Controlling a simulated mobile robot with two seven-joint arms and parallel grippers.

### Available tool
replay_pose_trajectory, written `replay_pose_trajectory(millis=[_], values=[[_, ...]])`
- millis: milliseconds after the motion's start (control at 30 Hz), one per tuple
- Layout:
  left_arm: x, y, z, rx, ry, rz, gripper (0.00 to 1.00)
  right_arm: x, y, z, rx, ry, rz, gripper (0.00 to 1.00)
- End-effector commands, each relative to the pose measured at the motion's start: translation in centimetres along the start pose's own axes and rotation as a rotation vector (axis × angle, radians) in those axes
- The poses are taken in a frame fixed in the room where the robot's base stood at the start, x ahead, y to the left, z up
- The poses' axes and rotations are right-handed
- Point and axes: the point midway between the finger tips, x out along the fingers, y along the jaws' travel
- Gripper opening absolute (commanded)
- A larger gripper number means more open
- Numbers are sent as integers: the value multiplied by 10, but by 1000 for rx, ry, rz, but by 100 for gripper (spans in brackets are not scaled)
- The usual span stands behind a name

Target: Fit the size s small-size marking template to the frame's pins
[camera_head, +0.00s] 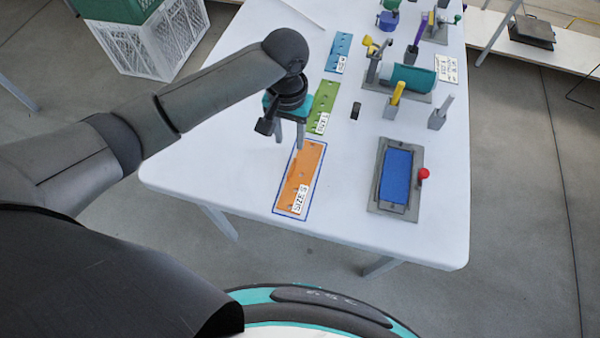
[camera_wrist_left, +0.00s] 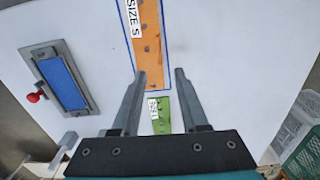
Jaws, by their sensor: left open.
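The orange size S template (camera_head: 297,180) lies flat on the white table inside a blue outline, with a white "SIZE S" label at its near end. It also shows in the left wrist view (camera_wrist_left: 150,45), at the top centre. My left gripper (camera_head: 289,143) is open and empty above the template's far end. Its two fingers (camera_wrist_left: 158,82) stand apart in the left wrist view, near that end. The grey frame (camera_head: 415,160) lies to the right with a blue pad (camera_head: 395,177) and a red knob (camera_head: 424,173). I cannot make out its pins clearly. My right gripper is not in view.
A green template (camera_head: 323,103) and a blue template (camera_head: 339,50) lie farther back in line. A teal cylinder device (camera_head: 412,79) and grey posts (camera_head: 440,113) stand behind the frame. The table between the orange template and the frame is clear.

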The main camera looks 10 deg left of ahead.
Motion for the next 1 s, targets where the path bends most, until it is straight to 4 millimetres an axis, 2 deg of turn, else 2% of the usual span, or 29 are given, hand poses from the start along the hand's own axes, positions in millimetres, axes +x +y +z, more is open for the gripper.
replay_pose_trajectory(millis=[33, 100, 233, 467, 700, 800, 1000], values=[[15, 0, 1, 1, -5, -1, 44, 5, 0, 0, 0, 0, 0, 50], [29, 1, 1, 0, -4, 1, 44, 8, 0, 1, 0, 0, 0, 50], [50, 0, 0, 0, -1, 0, 44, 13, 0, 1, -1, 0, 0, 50], [65, 1, 0, 2, 1, 1, 44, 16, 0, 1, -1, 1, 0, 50], [101, 3, -2, 1, -1, 1, 44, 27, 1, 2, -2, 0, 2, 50], [110, 2, -2, 2, 1, 1, 44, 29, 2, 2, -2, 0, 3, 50], [112, 2, -2, 3, 2, 1, 44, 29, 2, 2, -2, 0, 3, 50]])
